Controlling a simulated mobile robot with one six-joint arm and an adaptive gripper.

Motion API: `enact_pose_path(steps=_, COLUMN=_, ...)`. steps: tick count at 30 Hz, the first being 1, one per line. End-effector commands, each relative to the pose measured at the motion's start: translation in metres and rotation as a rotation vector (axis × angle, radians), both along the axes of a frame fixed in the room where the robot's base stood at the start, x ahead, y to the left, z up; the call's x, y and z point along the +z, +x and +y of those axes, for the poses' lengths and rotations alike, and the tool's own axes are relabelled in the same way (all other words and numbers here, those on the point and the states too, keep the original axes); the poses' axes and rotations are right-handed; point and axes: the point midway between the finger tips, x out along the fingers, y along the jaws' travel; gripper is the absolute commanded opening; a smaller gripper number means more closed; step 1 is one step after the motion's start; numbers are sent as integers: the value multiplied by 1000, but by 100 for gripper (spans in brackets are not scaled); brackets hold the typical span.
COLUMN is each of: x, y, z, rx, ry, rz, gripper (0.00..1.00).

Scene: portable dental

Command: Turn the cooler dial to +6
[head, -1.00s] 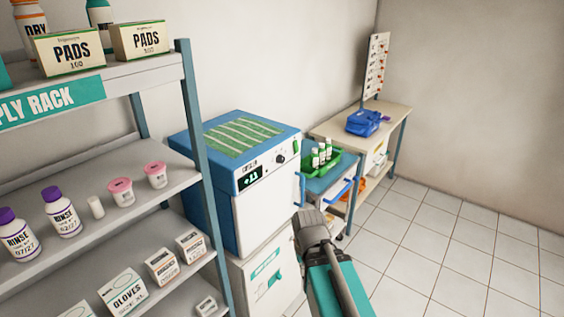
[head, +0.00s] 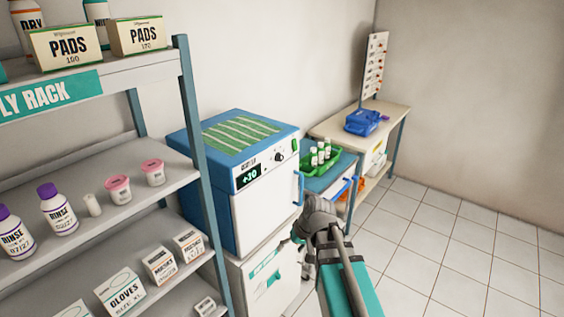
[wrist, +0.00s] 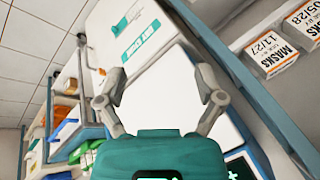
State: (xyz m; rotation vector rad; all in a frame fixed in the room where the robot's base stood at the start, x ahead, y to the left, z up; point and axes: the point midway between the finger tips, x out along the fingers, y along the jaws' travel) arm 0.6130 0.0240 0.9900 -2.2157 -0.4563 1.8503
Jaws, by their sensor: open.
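The display seems to read +10 or +30; the digits are blurred. My gripper (wrist: 160,88) is open and empty, with its fingers spread in front of a white surface in the wrist view. In the head view my gripper (head: 312,222) is below and right of the dial, clear of it. The dial is not clearly visible in the wrist view.
The supply rack (head: 187,120) stands close on the left. A blue cart (head: 330,177) with a green tray (head: 318,160) is on the right, before a bench (head: 392,115). Tiled floor is free at right.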

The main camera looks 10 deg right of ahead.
Motion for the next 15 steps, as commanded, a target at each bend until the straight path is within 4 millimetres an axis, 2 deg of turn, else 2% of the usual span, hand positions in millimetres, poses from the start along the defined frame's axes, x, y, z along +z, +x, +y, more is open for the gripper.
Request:
enact_pose_path(steps=1, x=1, y=17, z=-1, rx=-1, ry=54, rz=-35, gripper=87)
enact_pose_path(steps=8, x=24, y=74, z=-4, rx=-10, ry=294, rz=-217, gripper=87)
enact_pose_path(steps=15, x=59, y=132, z=-29, rx=-63, ry=514, rz=-433, gripper=87)
